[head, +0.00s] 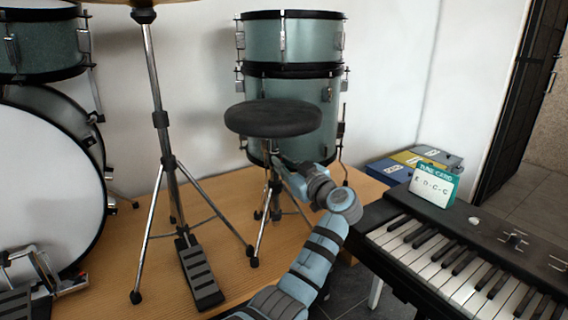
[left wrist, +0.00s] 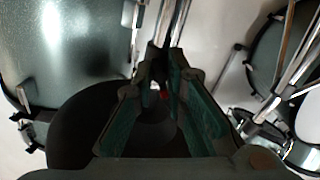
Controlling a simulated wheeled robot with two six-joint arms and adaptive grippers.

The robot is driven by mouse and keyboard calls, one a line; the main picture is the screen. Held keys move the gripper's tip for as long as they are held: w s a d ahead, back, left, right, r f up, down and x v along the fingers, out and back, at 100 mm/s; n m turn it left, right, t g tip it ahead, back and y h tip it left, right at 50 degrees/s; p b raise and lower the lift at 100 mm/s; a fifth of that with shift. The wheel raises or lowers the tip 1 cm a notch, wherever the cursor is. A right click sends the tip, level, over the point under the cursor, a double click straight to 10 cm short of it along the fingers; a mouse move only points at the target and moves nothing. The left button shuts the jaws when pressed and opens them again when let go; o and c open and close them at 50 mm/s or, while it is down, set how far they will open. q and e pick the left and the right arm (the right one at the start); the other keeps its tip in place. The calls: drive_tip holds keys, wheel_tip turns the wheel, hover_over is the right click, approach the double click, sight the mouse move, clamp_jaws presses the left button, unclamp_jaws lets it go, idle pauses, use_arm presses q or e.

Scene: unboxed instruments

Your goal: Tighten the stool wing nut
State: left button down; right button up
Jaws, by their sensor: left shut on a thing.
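The stool has a round dark seat (head: 273,118) on a chrome stem and splayed legs, standing upright on the wooden floor. My left gripper (head: 278,163) reaches in just under the seat at the stem. It is shut at the stem, where the wing nut sits; the nut itself is too small and covered to make out. In the left wrist view my left gripper (left wrist: 162,70) has its fingers close together by a chrome tube, with a small red spot between them. The dark seat (left wrist: 72,125) fills the lower left there. My right gripper is not in view.
Stacked green drums (head: 290,42) stand behind the stool. A cymbal stand (head: 160,120) and a pedal (head: 200,275) are to the left, with a bass drum (head: 45,180) beyond. A keyboard (head: 470,250) with a green-edged card (head: 434,185) stands at the right.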

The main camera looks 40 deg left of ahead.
use_arm(q)
drive_tip(key=shift+f+m+p, duration=0.15)
drive_tip(key=shift+m+p, duration=7.1)
drive_tip(key=shift+m, duration=6.25)
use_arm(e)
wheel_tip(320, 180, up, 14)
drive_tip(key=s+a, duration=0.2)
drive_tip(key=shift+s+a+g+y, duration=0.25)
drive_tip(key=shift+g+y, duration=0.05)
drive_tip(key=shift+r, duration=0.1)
